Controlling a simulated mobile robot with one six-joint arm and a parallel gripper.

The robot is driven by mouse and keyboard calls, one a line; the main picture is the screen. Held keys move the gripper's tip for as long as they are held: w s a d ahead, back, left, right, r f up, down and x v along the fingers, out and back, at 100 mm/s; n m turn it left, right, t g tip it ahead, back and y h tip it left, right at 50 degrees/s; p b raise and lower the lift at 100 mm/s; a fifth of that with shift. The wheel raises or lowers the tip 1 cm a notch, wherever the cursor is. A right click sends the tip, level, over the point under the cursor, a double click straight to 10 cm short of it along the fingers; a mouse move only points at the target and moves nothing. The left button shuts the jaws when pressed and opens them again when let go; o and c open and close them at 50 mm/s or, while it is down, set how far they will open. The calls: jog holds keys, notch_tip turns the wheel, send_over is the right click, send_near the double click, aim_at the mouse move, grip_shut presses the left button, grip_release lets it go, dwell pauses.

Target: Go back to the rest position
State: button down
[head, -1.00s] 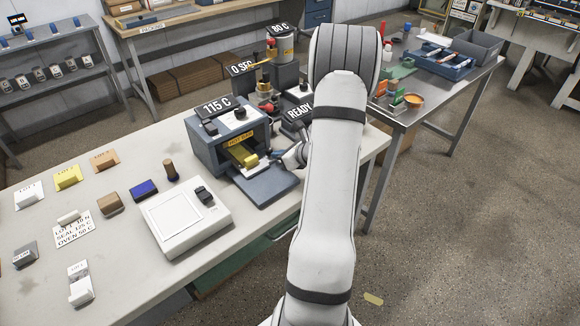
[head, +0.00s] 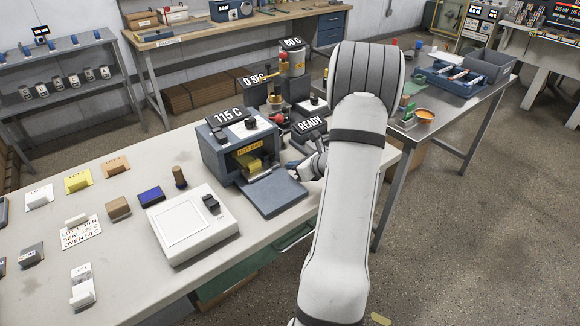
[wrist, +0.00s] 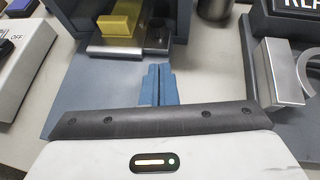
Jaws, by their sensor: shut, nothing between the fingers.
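My gripper (head: 297,165) is at the mouth of the blue-grey oven box marked 115 C (head: 212,155), to the right of its opening. In the wrist view its two blue fingertips (wrist: 159,84) are together, with nothing between them. They are over the dark plate (wrist: 92,90) in front of the box, short of a metal strip (wrist: 115,48). A yellow block (wrist: 118,26) lies inside the opening, beyond the fingers and apart from them. It also shows in the head view (head: 250,162). My arm hides part of the bench to the right.
A white press-like device (head: 190,225) stands left of the oven. The READY unit (head: 311,125) and the 80 C pot (head: 292,62) stand close behind my gripper. Several coloured cards and blocks lie on the left of the bench (head: 130,285). A side table (head: 440,105) holds trays.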

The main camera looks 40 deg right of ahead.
jog(key=v, duration=0.9)
jog(key=shift+b, duration=0.3)
jog(key=shift+w, duration=0.1)
jog(key=s+a+r+n+g+y, duration=0.1)
jog(key=a+r+n+g+y, duration=0.15)
jog(key=a+n, duration=0.75)
jog(key=s+a+r+n+g+y, duration=0.15)
jog(key=a+r+n+g, duration=0.35)
jog(key=a, duration=0.8)
jog(key=s+a+r+n+h, duration=0.1)
jog(key=s+a+n+h, duration=0.2)
jog(key=s+n, duration=0.3)
jog(key=s+a+r+n+g+h, duration=0.1)
jog(key=s+a+n+h, duration=0.2)
jog(key=n, duration=0.9)
jog(key=s+a, duration=0.2)
jog(key=s, duration=0.2)
jog(key=shift+a+r+h, duration=0.3)
jog(key=shift+r, duration=0.05)
